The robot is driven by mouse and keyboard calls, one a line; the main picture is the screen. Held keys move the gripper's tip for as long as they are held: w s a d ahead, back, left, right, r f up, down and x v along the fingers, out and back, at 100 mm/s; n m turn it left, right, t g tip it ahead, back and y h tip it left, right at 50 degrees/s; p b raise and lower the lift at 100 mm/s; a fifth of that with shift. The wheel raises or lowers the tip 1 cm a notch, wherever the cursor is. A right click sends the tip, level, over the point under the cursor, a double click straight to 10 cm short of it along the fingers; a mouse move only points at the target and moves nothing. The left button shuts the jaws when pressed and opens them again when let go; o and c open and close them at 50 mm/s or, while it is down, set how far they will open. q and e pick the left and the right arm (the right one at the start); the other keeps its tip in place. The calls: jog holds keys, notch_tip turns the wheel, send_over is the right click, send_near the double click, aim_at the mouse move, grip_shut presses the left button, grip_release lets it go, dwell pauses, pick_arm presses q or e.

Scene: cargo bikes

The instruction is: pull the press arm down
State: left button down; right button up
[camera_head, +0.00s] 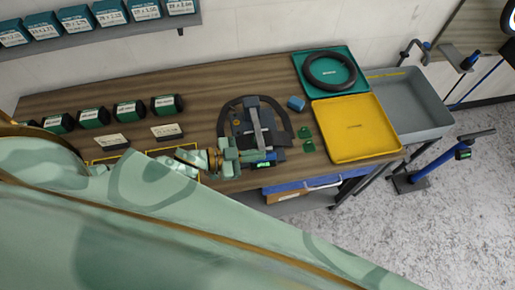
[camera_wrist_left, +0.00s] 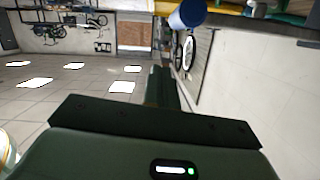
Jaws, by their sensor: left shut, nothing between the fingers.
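The press (camera_head: 240,129) stands on the wooden bench in the head view, with a dark curved frame. Its grey press arm (camera_head: 259,126) runs from the far side toward my left gripper (camera_head: 277,154). My left gripper is shut and empty at the near side of the press, close to the arm's near end. I cannot tell whether they touch. In the left wrist view the shut dark fingers (camera_wrist_left: 162,86) point away from the camera. A blue cylinder (camera_wrist_left: 188,14) shows beyond them at the top; I cannot tell what it belongs to. My right gripper is not in view.
A yellow tray (camera_head: 353,145), a green tray (camera_head: 302,60) with a black ring, and a grey bin (camera_head: 425,100) are at the right. A small blue part (camera_head: 296,103) and green pieces (camera_head: 307,140) lie beside the press. Dark boxes (camera_head: 130,110) line the left. My arm fills the foreground.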

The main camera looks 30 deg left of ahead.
pick_arm(q)
jog(key=v, duration=0.9)
jog(key=shift+s+b, duration=0.25)
jog(key=shift+b, duration=0.2)
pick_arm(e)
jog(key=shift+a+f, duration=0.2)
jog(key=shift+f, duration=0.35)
pick_arm(q)
jog(key=shift+w+a, duration=0.1)
jog(key=shift+a, duration=0.1)
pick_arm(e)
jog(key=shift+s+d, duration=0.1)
pick_arm(q)
jog(key=shift+f, duration=0.1)
